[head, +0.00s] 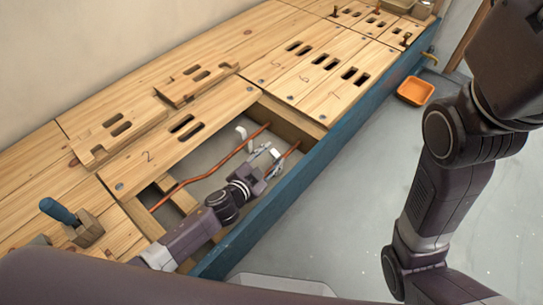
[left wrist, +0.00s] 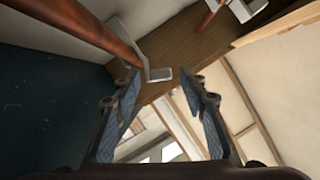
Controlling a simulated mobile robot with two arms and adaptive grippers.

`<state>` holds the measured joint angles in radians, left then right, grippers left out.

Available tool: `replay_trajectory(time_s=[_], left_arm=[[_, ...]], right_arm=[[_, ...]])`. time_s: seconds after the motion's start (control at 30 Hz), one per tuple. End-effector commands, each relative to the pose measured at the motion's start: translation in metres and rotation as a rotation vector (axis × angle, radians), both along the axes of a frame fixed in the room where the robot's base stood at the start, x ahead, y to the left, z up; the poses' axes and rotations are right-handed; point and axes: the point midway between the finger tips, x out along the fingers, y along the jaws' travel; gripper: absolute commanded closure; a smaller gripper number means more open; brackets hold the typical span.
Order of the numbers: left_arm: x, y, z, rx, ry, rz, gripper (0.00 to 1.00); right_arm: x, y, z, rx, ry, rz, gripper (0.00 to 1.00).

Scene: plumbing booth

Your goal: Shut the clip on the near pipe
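The near pipe (head: 293,148) is copper and runs inside the bench opening close to the blue front board. It shows large at the top left of the left wrist view (left wrist: 88,25). Its white clip (head: 274,152) appears open, with an angled arm standing away from the pipe; the clip's pale end (left wrist: 160,74) shows just beyond my fingertips in the left wrist view. My left gripper (head: 266,164) reaches into the opening beside this clip. In the left wrist view its fingers (left wrist: 163,85) are apart with nothing between them. My right gripper is out of the head view.
A far copper pipe (head: 215,172) with a bend runs through the opening, with a white clip (head: 241,132). Wooden panels (head: 310,75) with slots surround the opening. A blue-handled tool (head: 58,211) stands at left. An orange tray (head: 415,91) lies on the floor.

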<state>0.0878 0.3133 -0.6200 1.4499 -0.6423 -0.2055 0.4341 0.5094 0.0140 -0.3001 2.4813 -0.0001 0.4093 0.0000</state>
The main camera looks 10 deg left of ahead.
Motion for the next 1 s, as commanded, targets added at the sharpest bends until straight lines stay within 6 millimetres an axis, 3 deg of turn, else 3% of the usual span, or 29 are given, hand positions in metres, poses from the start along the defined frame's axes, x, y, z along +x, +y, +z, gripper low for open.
replay_trajectory(time_s=[0.33, 0.8, 1.0], left_arm=[[0.001, -0.001, 0.009, -0.001, -0.005, -0.001, 0.61], [0.0, 0.0, 0.086, -0.002, -0.003, -0.002, 0.61], [0.0, 0.0, 0.099, -0.001, 0.0, -0.001, 0.61]], right_arm=[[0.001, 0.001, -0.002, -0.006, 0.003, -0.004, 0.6], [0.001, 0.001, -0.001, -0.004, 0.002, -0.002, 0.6], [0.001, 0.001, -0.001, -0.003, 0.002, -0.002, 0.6]])
